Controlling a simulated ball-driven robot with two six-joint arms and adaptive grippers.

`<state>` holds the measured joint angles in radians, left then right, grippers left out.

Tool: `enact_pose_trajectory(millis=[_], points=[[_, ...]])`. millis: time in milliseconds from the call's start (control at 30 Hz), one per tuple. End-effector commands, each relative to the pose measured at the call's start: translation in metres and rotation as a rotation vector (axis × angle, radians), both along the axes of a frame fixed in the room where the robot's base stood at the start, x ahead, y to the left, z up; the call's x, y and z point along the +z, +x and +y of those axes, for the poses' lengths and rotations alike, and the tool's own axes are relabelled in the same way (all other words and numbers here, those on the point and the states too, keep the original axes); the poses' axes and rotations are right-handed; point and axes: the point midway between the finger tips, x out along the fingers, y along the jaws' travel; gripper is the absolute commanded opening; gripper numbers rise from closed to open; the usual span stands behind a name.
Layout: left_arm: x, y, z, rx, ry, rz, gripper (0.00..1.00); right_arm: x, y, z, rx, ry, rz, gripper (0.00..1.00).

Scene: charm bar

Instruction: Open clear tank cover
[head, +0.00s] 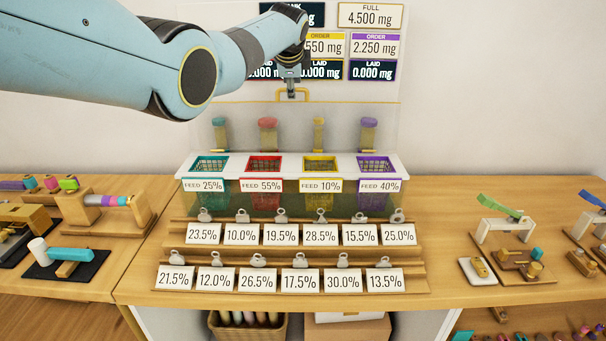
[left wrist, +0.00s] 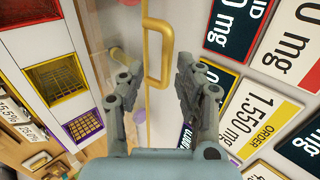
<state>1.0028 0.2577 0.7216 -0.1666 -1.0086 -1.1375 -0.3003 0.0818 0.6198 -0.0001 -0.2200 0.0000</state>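The clear tank cover (head: 340,112) is a see-through panel with a thin gold edge, raised behind the white tank rim. Its gold handle (head: 306,95) is at the middle of that edge, and it also shows in the left wrist view (left wrist: 167,50). My left gripper (head: 292,86) is at the handle, reaching in from the upper left. In the left wrist view its fingers (left wrist: 157,72) are apart, with the handle between and just beyond the tips. Whether they touch it cannot be told. My right gripper is not in view.
The white tank rim (head: 287,162) has teal, red, yellow and purple mesh openings. Several colour-capped bottles (head: 268,134) stand behind. Order signs (head: 374,47) hang on the wall above. Percentage cards (head: 300,279) line wooden rails in front. Small wooden devices stand left and right.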

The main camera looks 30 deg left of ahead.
Motion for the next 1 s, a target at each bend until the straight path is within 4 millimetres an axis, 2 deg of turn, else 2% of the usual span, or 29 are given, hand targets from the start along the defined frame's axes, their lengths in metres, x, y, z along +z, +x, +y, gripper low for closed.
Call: enact_pose_trajectory(millis=[667,1000], points=[[0.015,-0.013,-0.008,0.000,-0.001,0.001,0.35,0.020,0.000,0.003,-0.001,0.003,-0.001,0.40],[0.021,-0.018,-0.012,0.000,0.000,0.000,0.35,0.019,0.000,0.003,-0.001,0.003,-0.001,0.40]])
